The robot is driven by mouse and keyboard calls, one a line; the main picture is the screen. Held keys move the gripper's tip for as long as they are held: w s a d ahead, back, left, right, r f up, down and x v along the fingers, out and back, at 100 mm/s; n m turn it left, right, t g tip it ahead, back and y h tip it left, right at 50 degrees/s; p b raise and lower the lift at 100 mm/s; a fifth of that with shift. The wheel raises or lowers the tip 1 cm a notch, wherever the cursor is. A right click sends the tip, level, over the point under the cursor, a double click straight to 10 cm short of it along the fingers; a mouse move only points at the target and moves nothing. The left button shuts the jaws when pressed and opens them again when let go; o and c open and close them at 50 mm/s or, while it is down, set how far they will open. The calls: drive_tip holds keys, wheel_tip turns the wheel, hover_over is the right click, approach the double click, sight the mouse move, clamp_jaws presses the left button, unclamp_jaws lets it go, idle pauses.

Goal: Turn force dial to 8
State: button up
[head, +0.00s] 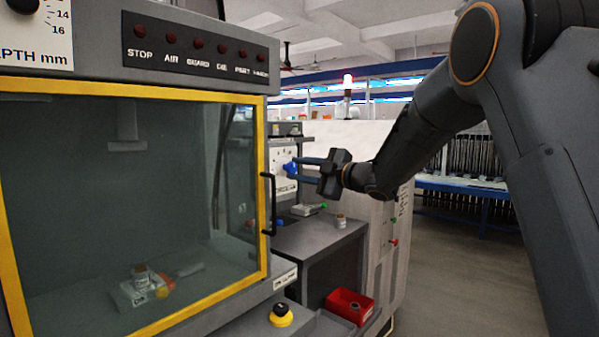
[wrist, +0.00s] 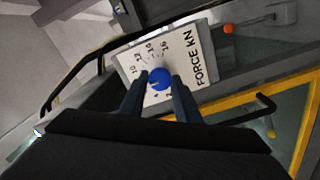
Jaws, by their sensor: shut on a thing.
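The blue force dial (wrist: 159,79) sits on a white plate (wrist: 195,48) lettered FORCE KN, which appears tilted in the wrist view. Printed numbers, 12, 14 and 16 among them, ring the dial. A small light mark shows on the knob, but its exact reading is too small to tell. My gripper (wrist: 158,90) has one finger on each side of the knob and is shut on it. In the head view my gripper (head: 299,169) reaches left to the dial (head: 290,168) on its plate (head: 281,157), with the numbers unreadable there.
A yellow-framed guard window (head: 268,190) with a black handle (head: 269,205) stands left of the dial. Below are a dark bench (head: 310,237), a red bin (head: 349,305) and a yellow-based button (head: 281,316). Open floor lies at right.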

drive_tip(key=o, duration=1)
drive_tip(key=shift+o, duration=0.2)
drive_tip(key=b+v, duration=0.1)
drive_tip(key=v, duration=0.7)
